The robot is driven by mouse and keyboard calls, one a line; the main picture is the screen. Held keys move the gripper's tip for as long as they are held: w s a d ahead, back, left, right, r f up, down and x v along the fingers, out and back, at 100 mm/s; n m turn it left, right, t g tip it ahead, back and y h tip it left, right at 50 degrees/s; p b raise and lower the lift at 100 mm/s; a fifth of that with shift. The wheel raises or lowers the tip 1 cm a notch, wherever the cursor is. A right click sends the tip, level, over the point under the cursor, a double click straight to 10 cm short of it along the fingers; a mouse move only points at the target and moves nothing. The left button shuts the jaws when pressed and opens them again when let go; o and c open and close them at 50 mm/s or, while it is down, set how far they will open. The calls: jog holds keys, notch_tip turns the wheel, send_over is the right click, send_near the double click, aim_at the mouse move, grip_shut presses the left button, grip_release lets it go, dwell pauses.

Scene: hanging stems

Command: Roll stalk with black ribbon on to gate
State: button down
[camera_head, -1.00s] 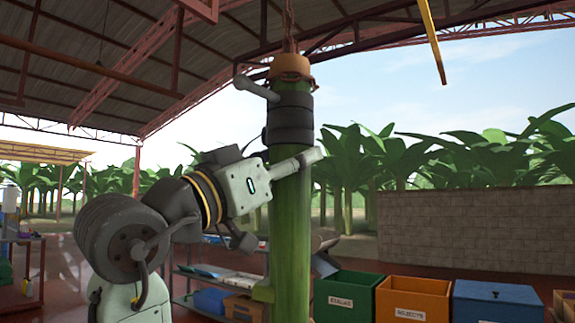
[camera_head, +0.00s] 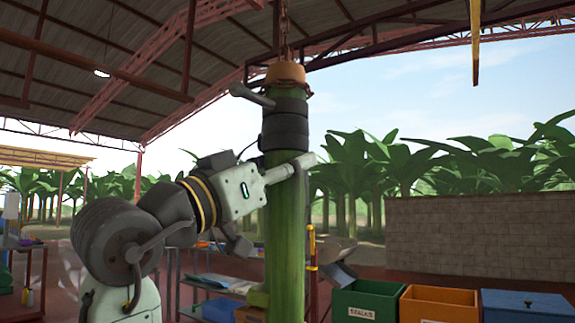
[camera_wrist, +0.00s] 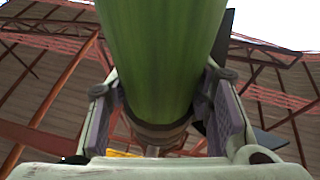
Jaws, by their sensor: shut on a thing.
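The green stalk (camera_head: 287,230) hangs upright from an orange cap (camera_head: 286,72) on a chain (camera_head: 283,35). A black ribbon (camera_head: 285,125) is wrapped around it in bands below the cap. My gripper (camera_head: 283,172) is shut on the stalk just below the ribbon. In the wrist view, the stalk (camera_wrist: 160,50) runs between the two fingers of my gripper (camera_wrist: 160,95), with a dark band near the palm. The far finger is partly hidden behind the stalk. I cannot make out which structure is the gate.
A green bin (camera_head: 365,302), an orange bin (camera_head: 438,306) and a blue bin (camera_head: 525,308) stand at lower right. Behind the stalk is a shelf rack (camera_head: 215,285). A yellow bar (camera_head: 475,40) hangs at upper right. A block wall (camera_head: 480,235) stands behind.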

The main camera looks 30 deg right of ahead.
dwell(0.3)
jog(key=c, duration=0.8)
grip_release()
jog(key=shift+a, duration=0.1)
jog(key=v, duration=1.2)
jog(key=shift+s, duration=0.1)
